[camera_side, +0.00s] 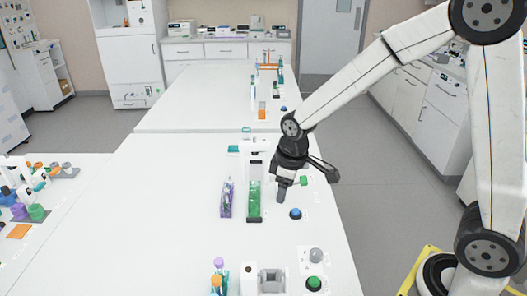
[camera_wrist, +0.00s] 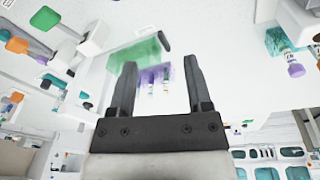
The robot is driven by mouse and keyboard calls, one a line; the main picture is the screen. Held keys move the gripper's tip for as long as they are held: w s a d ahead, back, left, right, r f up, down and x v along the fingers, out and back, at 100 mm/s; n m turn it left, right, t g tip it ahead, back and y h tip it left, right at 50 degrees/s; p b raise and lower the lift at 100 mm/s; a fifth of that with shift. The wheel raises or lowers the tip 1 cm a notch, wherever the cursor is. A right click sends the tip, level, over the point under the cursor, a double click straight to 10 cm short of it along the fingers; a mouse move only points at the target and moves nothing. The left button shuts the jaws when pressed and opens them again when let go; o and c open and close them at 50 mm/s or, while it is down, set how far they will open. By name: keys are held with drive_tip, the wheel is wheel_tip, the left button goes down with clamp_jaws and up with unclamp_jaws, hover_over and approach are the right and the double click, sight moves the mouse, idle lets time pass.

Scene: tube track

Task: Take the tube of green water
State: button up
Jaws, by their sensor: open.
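A green see-through holder (camera_side: 254,203) stands upright on the white table in the side view, left of my gripper. It also shows in the wrist view (camera_wrist: 128,57), above and left of the fingertips. A tube of green water cannot be clearly made out in it. A purple see-through rack (camera_side: 227,199) with tubes stands just left of the green holder, and it shows between my fingers in the wrist view (camera_wrist: 155,76). My gripper (camera_side: 304,181) is open and empty above the table's right part, apart from the green holder.
A blue button (camera_side: 295,213) and a green button (camera_side: 314,283) sit near the table's right edge. A grey device (camera_side: 270,280) and tubes with orange and purple caps (camera_side: 218,276) stand at the front. The table's left part (camera_side: 150,215) is clear.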

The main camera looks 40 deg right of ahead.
sight(224, 193)
drive_tip(key=shift+w+a+f+n+g, duration=0.1)
drive_tip(key=shift+w+a+n+g, duration=0.2)
drive_tip(key=shift+w+a+n, duration=1.3)
drive_tip(key=shift+w+a+n+g, duration=0.4)
drive_tip(key=shift+w+n, duration=1.35)
drive_tip(key=shift+w, duration=1.75)
drive_tip(key=shift+w+a+f+n+g, duration=0.1)
drive_tip(key=shift+w+a+n+g, duration=0.1)
drive_tip(key=shift+w+a+n, duration=1.8)
drive_tip(key=shift+w+d+m, duration=0.35)
drive_tip(key=shift+w+d, duration=0.2)
drive_tip(key=shift+d, duration=0.3)
drive_tip(key=shift+f, duration=1.3)
drive_tip(key=shift+a+f, duration=0.1)
drive_tip(key=shift+f, duration=2.5)
clamp_jaws()
